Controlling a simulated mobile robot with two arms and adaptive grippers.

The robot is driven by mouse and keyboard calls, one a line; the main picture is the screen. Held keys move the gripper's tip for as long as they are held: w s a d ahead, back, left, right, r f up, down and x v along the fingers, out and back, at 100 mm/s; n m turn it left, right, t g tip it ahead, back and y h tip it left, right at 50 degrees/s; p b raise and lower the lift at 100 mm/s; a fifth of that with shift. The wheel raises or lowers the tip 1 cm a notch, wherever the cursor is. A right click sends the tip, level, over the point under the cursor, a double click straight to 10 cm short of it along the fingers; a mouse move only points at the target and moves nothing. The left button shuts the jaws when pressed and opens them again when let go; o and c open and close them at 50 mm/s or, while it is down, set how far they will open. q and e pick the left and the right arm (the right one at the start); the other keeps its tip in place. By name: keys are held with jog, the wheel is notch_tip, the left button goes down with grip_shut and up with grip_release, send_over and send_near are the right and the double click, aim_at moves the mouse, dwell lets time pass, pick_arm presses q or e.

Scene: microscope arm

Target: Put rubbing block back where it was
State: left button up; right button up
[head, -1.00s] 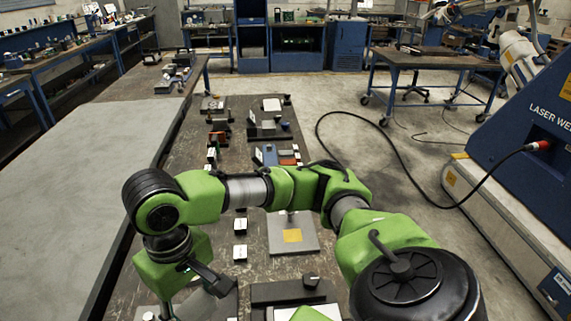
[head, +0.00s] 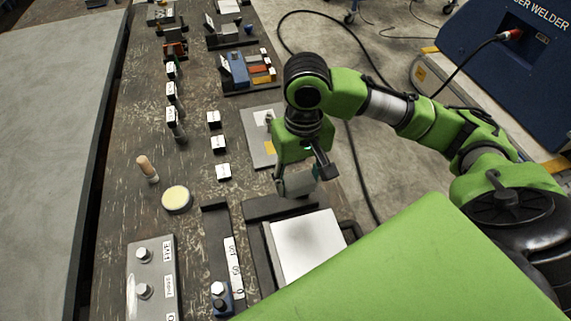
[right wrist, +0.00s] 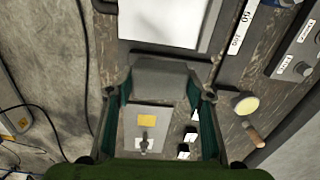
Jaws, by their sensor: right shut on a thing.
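My right gripper (head: 304,176) is shut on a grey block, which I take to be the rubbing block (head: 296,186). In the right wrist view the block (right wrist: 161,78) sits between the two fingers of the gripper (right wrist: 161,95). The block is over the near side of a grey plate with a yellow square (head: 254,152), close to a dark bar (head: 262,209) at the far side of a white plate (head: 312,244). I cannot tell whether the block touches anything below. My left gripper is not in view.
Small labelled white blocks (head: 218,142) stand left of the grey plate. A round yellow-topped tin (head: 177,198) and a wooden-handled tool (head: 148,170) are further left. A grey panel with knobs (head: 151,282) is at near left. A black cable (head: 356,165) lies on the floor at right.

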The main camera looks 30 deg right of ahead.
aim_at(310, 176)
jog(key=d+f, duration=0.1)
jog(key=d+m, duration=0.1)
jog(key=shift+s+d+f, duration=0.2)
jog(key=shift+d+f, duration=0.1)
jog(key=shift+f, duration=0.1)
jog(key=w, duration=0.1)
jog(key=w+f, duration=0.1)
jog(key=w, duration=0.2)
jog(key=shift+w+a+f, duration=0.15)
jog(key=shift+w+f, duration=0.05)
jog(key=shift+f, duration=0.15)
jog(key=w+f, duration=0.2)
jog(key=w, duration=0.1)
jog(key=w+f, duration=0.2)
jog(key=w, duration=0.1)
jog(key=w+f+p, duration=0.1)
jog(key=w+f, duration=0.1)
jog(key=f, duration=0.1)
jog(key=shift+w+f, duration=0.1)
jog(key=shift+w, duration=0.3)
jog(key=shift+w+f, duration=0.4)
jog(key=shift+f, duration=0.15)
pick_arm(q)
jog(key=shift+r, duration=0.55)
pick_arm(e)
jog(key=shift+f, duration=1.5)
